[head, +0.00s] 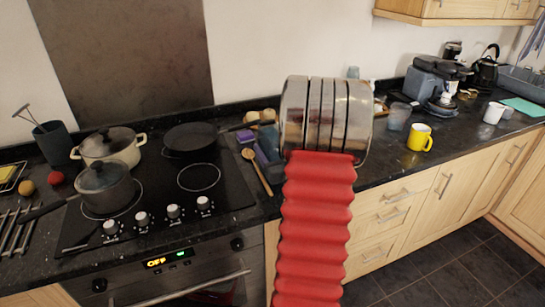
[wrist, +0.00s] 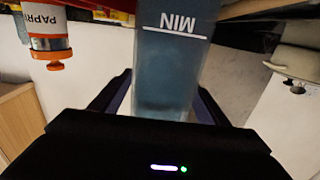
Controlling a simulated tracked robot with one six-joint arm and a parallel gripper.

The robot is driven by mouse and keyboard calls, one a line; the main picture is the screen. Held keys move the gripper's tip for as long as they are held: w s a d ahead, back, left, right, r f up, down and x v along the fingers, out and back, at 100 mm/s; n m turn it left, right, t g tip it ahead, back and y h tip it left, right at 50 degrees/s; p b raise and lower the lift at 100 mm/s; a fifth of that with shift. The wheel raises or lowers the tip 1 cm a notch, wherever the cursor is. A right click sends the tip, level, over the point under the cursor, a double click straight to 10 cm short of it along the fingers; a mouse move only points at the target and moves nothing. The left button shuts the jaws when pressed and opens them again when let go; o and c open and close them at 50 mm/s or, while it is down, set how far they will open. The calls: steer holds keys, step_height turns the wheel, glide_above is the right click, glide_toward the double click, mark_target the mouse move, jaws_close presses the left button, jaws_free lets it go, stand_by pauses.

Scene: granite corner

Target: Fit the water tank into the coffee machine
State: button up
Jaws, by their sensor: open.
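The water tank (wrist: 170,70) is a grey-blue translucent box in the wrist view, with an upside-down MIN mark and line. My gripper (wrist: 164,86) is open, with one dark finger on each side of the tank; I cannot tell whether either finger touches it. In the head view my gripper is hidden behind my red, ribbed arm. A small bluish top (head: 353,72) shows behind the arm's metal rings and may be the tank. A dark and grey appliance (head: 440,70) at the back right of the counter looks like the coffee machine; its tank slot cannot be made out.
A paprika jar (wrist: 48,35) hangs upside down in the wrist picture, left of the tank. A clear container (head: 398,116) and a yellow mug (head: 419,137) stand on the counter right of my arm. The hob (head: 160,195) with pots is left.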

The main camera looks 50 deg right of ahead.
steer(key=shift+c, duration=0.5)
jaws_close()
steer(key=shift+r, duration=0.15)
stand_by(0.4)
